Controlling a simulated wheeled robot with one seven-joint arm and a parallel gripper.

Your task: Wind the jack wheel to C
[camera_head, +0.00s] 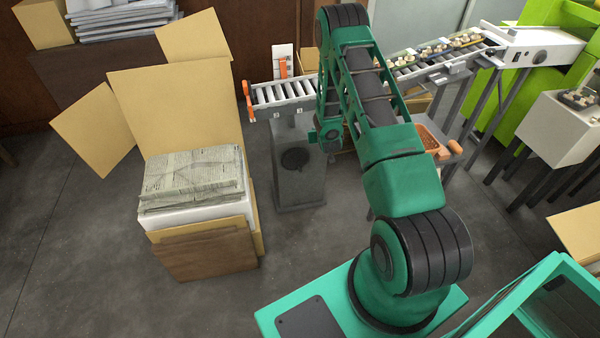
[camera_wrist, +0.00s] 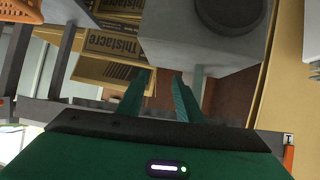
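The jack wheel (camera_head: 295,158) is a dark round disc on the front of the grey pedestal (camera_head: 300,187) under the near end of the roller conveyor (camera_head: 285,92). In the wrist view the wheel (camera_wrist: 230,10) shows at the top, on the grey block (camera_wrist: 195,50), cut by the frame edge. My gripper (camera_wrist: 162,78) has two green fingers spread apart with nothing between them. The fingers point toward the cardboard boxes and the block's edge, apart from the wheel in the picture. In the head view my arm hides the gripper. Small labels on the conveyor are too small to read.
Printed cardboard boxes (camera_wrist: 115,45) lie beyond my fingers. A carton with stacked paper (camera_head: 190,180) stands left of the pedestal, with floor between. An orange stop (camera_head: 249,100) stands at the conveyor's left end. An upper conveyor (camera_head: 440,55) carries mushroom trays. An orange-brown crate (camera_head: 428,140) is behind my arm.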

